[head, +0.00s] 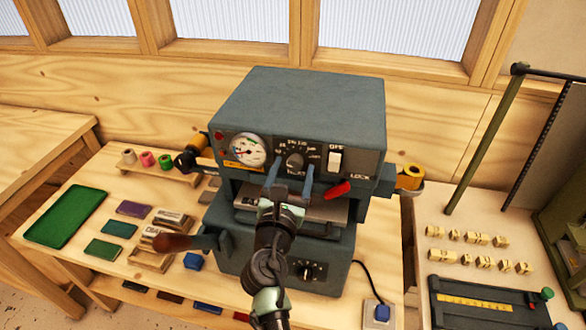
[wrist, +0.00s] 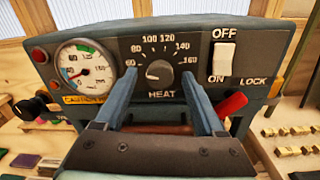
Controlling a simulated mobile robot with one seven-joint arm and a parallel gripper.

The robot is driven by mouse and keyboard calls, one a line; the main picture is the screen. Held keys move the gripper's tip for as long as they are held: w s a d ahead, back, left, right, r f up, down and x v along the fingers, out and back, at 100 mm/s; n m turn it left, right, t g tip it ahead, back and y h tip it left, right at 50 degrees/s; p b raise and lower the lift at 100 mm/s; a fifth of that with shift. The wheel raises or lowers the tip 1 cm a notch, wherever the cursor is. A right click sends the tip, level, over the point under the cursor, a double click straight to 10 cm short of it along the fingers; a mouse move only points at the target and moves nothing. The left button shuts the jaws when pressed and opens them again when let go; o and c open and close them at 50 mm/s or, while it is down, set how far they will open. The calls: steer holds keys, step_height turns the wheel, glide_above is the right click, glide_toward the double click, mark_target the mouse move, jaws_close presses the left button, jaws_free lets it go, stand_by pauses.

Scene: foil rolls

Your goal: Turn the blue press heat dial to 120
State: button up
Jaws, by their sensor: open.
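The blue-grey press (head: 305,100) stands on the wooden bench, its front panel facing me. Its heat dial (wrist: 159,73) is a dark round knob, also seen in the head view (head: 295,160). The printed scale around it runs from 60 at left over 100 and 120 at the top to 160 at right. A small light mark on the knob seems to point left, towards 60, but it is too small to be sure. My gripper (wrist: 160,82) is open in front of the panel, one finger on each side of the dial, apart from the knob. It also shows in the head view (head: 290,177).
A pressure gauge (wrist: 83,66) is left of the dial. A white OFF/ON switch (wrist: 224,58) and red lock lever (wrist: 232,104) are right of it. A wooden-ended handle (head: 175,243) juts out left. Wooden letter blocks (head: 480,240) lie on the right bench.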

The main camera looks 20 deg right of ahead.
steer(key=shift+w+d, duration=0.1)
steer(key=shift+w, duration=0.05)
jaws_close()
stand_by(0.4)
